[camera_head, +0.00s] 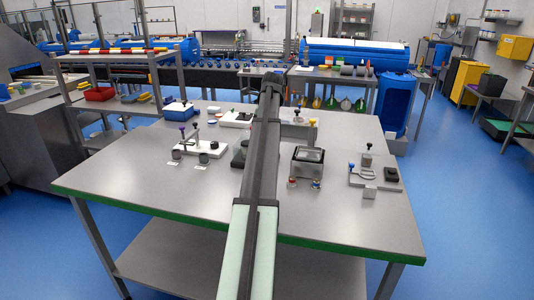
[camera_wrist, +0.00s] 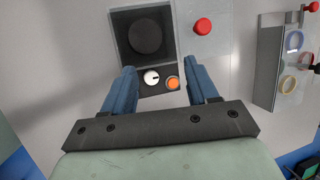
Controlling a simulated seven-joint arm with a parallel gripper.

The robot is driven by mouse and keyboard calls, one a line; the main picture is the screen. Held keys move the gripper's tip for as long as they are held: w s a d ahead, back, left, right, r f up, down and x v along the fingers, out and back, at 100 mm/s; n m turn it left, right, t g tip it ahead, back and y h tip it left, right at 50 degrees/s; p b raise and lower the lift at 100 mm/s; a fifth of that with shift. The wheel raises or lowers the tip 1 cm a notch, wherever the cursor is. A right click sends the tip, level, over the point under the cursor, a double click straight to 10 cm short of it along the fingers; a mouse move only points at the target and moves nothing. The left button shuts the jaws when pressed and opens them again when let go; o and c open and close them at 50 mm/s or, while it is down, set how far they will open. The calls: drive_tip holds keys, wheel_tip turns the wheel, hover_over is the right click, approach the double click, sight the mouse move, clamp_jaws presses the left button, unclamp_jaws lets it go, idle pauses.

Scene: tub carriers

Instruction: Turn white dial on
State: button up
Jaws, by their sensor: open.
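In the wrist view, the white dial (camera_wrist: 152,77) is a small round knob with a dark mark on its face. It sits on the dark front strip of a device with a black round plate (camera_wrist: 146,36). An orange dial (camera_wrist: 173,83) sits just right of it. My gripper (camera_wrist: 162,72) is open, with one blue finger left of the white dial and the other right of the orange dial. Neither finger visibly touches a dial; the height gap cannot be told. In the head view my arm hides the gripper and the dials.
A red knob (camera_wrist: 202,26) lies right of the plate. A board with coloured rings (camera_wrist: 291,58) stands farther right. On the table (camera_head: 130,185) are a white stand (camera_head: 200,149) on the left, a clear-lidded box (camera_head: 308,160) and a grey tray (camera_head: 362,178) on the right. The front is clear.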

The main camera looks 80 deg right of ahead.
drive_tip(key=s+a+m+y, duration=0.1)
drive_tip(key=s+m, duration=0.3)
drive_tip(key=s, duration=0.5)
drive_tip(key=x, duration=1.3)
drive_tip(key=shift+w+a+f, duration=0.2)
drive_tip(key=shift+w+f, duration=0.05)
drive_tip(key=shift+w, duration=0.3)
drive_tip(key=shift+c, duration=0.3)
drive_tip(key=c, duration=1)
